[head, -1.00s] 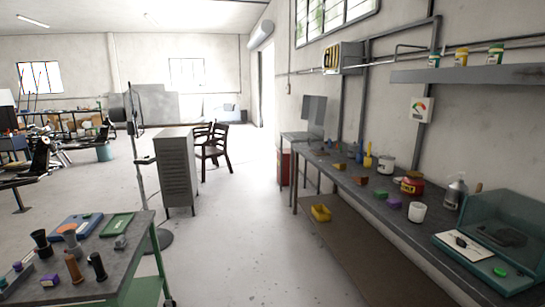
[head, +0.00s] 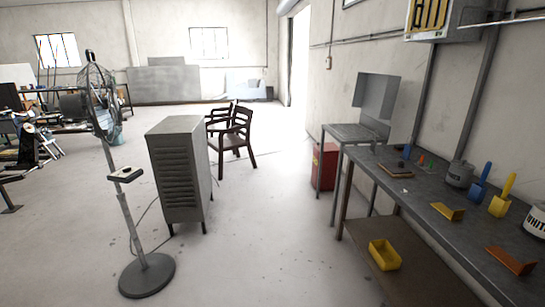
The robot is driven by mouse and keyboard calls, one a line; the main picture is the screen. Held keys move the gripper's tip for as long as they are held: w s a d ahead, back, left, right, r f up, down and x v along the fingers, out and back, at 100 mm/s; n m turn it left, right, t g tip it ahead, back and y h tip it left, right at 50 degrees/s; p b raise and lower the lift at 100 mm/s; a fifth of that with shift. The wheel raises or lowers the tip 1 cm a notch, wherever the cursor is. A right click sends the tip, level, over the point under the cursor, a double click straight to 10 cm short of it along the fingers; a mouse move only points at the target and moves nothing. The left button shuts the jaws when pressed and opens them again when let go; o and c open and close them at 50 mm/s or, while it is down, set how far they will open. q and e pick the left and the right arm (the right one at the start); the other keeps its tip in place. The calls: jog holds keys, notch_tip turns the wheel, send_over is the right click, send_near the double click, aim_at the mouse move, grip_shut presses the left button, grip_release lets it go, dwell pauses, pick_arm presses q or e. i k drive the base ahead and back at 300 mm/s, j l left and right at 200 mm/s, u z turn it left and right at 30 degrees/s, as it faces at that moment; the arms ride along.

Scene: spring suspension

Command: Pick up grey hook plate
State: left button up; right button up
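I cannot make out a grey hook plate in the head view. The long grey workbench (head: 420,205) on the right carries several small parts. A small pale item (head: 405,190) lies farther back, too small to identify. Neither of my grippers is in view.
A fan on a stand (head: 145,265) and a grey cabinet (head: 180,175) stand on the left, with wooden chairs (head: 232,138) behind. A yellow bin (head: 384,254) sits on the bench's lower shelf. The floor between cabinet and bench is clear.

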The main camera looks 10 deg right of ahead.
aim_at(372, 150)
jog(key=i, duration=0.75)
jog(key=i+z, duration=0.1)
jog(key=i, duration=0.7)
jog(key=i+j, duration=0.15)
jog(key=i, duration=0.6)
jog(key=i+j+z, duration=0.15)
jog(key=i, duration=0.65)
jog(key=i+z, duration=0.4)
jog(key=i+j+z, duration=0.15)
jog(key=i+z, duration=0.3)
jog(key=i+j+z, duration=0.4)
jog(key=i, duration=0.2)
jog(key=i+j+z, duration=0.4)
